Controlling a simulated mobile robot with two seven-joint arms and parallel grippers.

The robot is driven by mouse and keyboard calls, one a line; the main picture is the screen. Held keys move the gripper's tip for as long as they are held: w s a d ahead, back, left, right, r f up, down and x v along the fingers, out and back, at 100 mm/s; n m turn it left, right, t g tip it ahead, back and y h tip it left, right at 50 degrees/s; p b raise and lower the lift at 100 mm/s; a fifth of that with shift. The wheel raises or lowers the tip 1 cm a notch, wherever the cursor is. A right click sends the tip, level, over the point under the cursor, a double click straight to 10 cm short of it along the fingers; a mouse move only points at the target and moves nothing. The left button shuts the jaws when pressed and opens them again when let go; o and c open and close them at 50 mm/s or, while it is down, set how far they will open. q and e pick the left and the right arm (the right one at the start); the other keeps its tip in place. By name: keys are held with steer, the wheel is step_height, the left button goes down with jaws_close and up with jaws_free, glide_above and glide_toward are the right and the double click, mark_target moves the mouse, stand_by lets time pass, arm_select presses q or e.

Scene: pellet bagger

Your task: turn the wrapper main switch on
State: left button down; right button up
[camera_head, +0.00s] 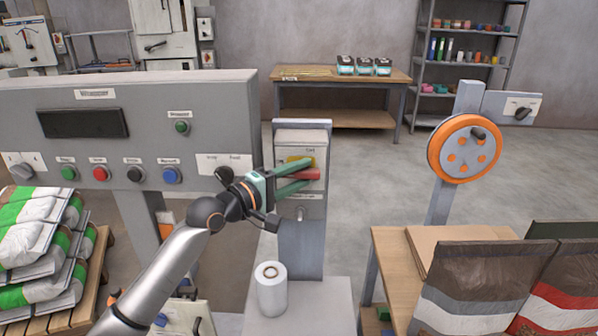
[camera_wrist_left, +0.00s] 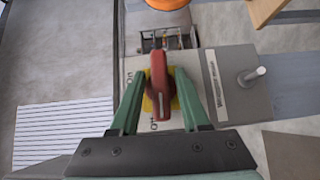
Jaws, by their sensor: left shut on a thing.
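The wrapper main switch is a red handle (camera_head: 306,174) on a yellow plate (camera_head: 299,162), on a grey box on a post at the middle of the head view. In the left wrist view the red handle (camera_wrist_left: 160,88) stands between the two green fingers. My left gripper (camera_head: 300,175) reaches it from the left, its fingers around the handle and shut on it. The wrist view also shows my left gripper (camera_wrist_left: 160,100) with lettering on the plate beside the handle, partly hidden by the fingers. My right gripper is not in view.
A grey control panel (camera_head: 130,90) with coloured buttons stands at left, close to my left arm. A white roll (camera_head: 271,288) stands below the switch box. A small metal lever (camera_wrist_left: 252,76) sticks out beside the switch. An orange wheel (camera_head: 464,148) stands at right.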

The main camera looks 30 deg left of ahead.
arm_select(q)
steer(key=m+g+p, duration=0.1)
steer(key=p, duration=0.3)
steer(key=r+m+g+y+p, duration=0.1)
steer(key=p, duration=0.3)
steer(key=shift+g, duration=0.3)
steer(key=shift+f+m+g+p, duration=0.1)
steer(key=shift+m+g+p, duration=0.2)
steer(key=shift+m+p, duration=0.1)
steer(key=shift+f+m+g+y, duration=0.15)
steer(key=shift+m+g+y, duration=0.35)
steer(key=shift+g+y, duration=0.1)
steer(key=shift+w+d+m+g+y, duration=0.1)
steer(key=shift+m+g+y, duration=1)
steer(key=shift+y, duration=0.1)
steer(key=m+g+y, duration=0.2)
steer(key=g+y, duration=0.1)
steer(key=y, duration=0.1)
steer(key=shift+f+m, duration=0.1)
steer(key=shift+m, duration=0.2)
steer(key=c, duration=0.7)
jaws_free()
